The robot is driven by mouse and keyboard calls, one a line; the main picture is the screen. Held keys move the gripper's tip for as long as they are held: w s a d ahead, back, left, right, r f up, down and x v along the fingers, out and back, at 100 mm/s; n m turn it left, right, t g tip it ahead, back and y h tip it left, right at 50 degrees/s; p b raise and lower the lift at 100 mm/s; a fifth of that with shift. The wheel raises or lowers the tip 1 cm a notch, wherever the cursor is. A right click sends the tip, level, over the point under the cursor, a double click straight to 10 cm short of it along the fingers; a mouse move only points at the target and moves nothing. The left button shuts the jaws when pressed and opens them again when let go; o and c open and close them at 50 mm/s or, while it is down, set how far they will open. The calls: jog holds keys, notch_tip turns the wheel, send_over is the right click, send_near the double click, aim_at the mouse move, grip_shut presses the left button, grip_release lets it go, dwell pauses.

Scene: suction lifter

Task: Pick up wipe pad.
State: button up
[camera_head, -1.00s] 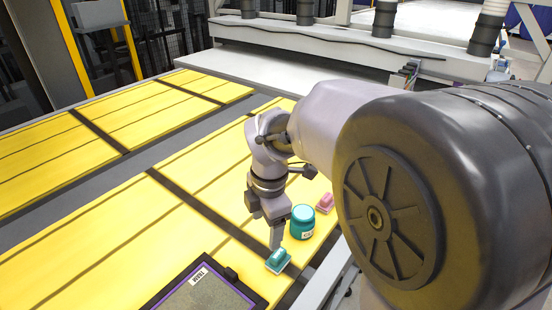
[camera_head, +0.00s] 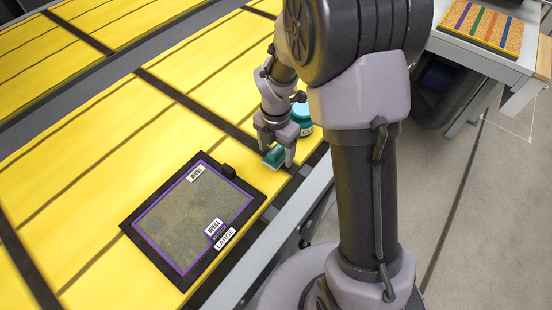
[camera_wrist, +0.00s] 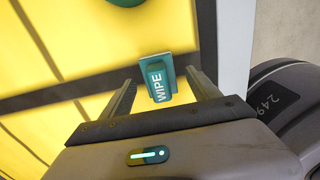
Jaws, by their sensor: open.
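The wipe pad (camera_head: 273,158) is a small teal block near the front edge of the yellow table. In the wrist view the pad (camera_wrist: 159,80) shows its "WIPE" label and a paler base. My gripper (camera_head: 278,157) is open and points down at the pad. In the wrist view the open fingers (camera_wrist: 161,82) stand to the left and right of the pad, with gaps on both sides. Whether the fingertips reach down to the pad's height is hard to tell. The arm and fingers hide part of the pad in the head view.
A teal jar (camera_head: 302,116) stands close behind the gripper. A black-framed panel (camera_head: 135,228) with a purple border and labels lies to the left. The yellow table (camera_head: 70,180) has dark slots and a grey front rail. A striped board (camera_head: 480,24) lies on a bench at upper right.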

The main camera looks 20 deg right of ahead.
jog(key=shift+f, duration=0.5)
jog(key=shift+r, duration=0.1)
grip_shut()
jog(key=shift+w+r+p, duration=0.1)
jog(key=shift+r+p, duration=0.2)
jog(key=shift+r, duration=0.25)
notch_tip(320, 180, up, 2)
jog(key=shift+r+p, duration=0.25)
jog(key=shift+p, duration=0.3)
jog(key=s+a, duration=0.1)
jog(key=s, duration=0.4)
jog(key=s+r, duration=0.1)
jog(key=s, duration=0.4)
jog(key=s+a+p, duration=0.1)
jog(key=s, duration=0.5)
jog(key=shift+a+r, duration=0.2)
jog(key=shift+a, duration=0.1)
